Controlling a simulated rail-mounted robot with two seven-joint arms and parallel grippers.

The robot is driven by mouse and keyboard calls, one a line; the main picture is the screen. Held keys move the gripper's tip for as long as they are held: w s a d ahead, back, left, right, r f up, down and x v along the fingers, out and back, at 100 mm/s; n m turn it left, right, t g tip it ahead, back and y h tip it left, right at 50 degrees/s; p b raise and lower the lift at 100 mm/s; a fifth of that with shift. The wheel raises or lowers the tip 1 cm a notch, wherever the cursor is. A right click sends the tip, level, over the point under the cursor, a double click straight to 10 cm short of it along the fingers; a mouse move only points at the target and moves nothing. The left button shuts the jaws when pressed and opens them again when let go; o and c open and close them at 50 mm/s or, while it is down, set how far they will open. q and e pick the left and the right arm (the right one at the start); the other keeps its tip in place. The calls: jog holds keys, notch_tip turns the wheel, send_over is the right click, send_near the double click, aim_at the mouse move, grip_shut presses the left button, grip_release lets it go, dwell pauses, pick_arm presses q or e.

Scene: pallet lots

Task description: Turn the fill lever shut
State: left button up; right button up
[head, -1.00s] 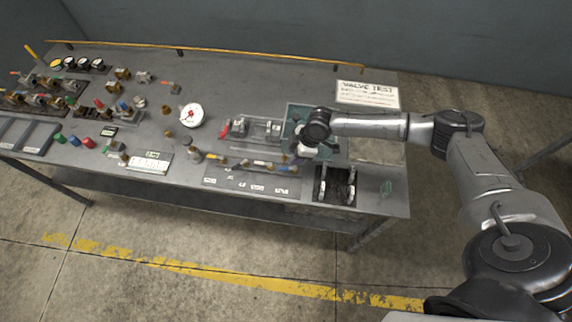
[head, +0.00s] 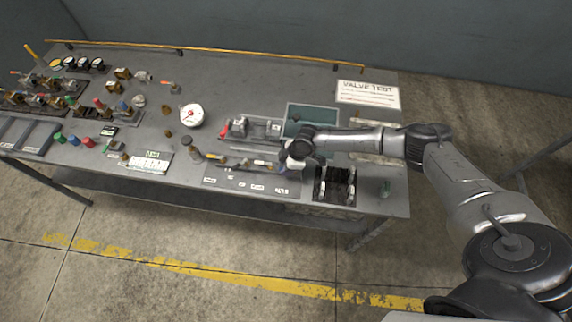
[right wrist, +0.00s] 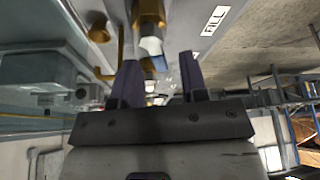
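A row of small valve fittings (head: 258,163) stands on the bench panel, with white labels in front of it. In the right wrist view a label reading FILL (right wrist: 215,19) lies beside a brass fitting with a pale block end (right wrist: 150,46). Which part is the fill lever I cannot tell for sure. My right gripper (head: 284,167) is low over the right end of the row. In the right wrist view its two dark fingers (right wrist: 160,78) are apart, with no object clearly gripped between them. The pale block shows just beyond the fingertips. My left gripper is not in view.
A round white gauge (head: 191,115) and a clamp-like fixture with a red handle (head: 240,128) stand left of my arm. A teal tray (head: 312,112) lies behind my gripper, and a dark rack (head: 335,186) stands to its right. A VALVE TEST sign (head: 367,94) lies at the back right.

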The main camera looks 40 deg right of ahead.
grip_shut()
jog(key=shift+w+d+r+m+h+p, duration=0.1)
jog(key=shift+r+m+h+p, duration=0.2)
jog(key=shift+m+p, duration=0.65)
jog(key=shift+w+d+f+m+t+p, duration=0.2)
jog(key=shift+m+t+p, duration=0.1)
jog(key=shift+m+p, duration=0.4)
jog(key=shift+c, duration=1.2)
grip_release()
jog(key=shift+o, duration=1.3)
jog(key=shift+f, duration=0.1)
